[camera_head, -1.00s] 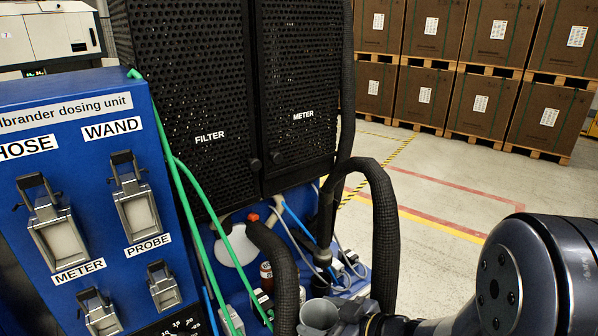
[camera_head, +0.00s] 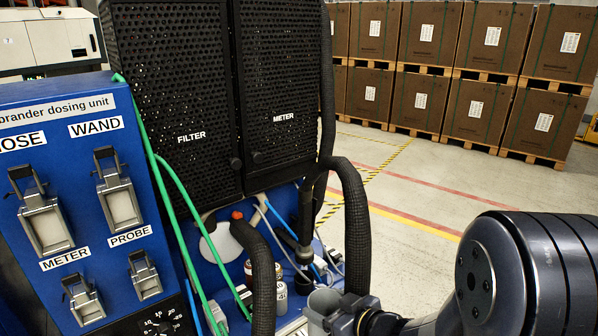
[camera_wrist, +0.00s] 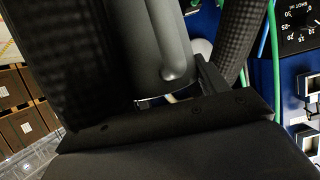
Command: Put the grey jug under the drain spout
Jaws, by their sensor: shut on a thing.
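The grey jug (camera_head: 320,304) is low in the middle of the head view, in front of the blue unit's lower shelf. My gripper (camera_head: 345,310) comes in from the right and is shut on it. In the wrist view the jug's grey side and moulded handle (camera_wrist: 176,55) fill the upper middle, above the dark gripper body (camera_wrist: 165,135). The jug looks roughly upright, its base below the picture edge. I cannot pick out the drain spout with certainty; the hoses and cabinet hide much of that area.
A thick black corrugated hose (camera_head: 357,230) arches just behind the jug; another (camera_head: 262,275) hangs left of it. Small bottles (camera_head: 281,290) stand nearby on the left. The blue dosing panel (camera_head: 75,150) is at left. Open floor (camera_head: 420,260) lies to the right, with stacked boxes (camera_head: 420,90) beyond.

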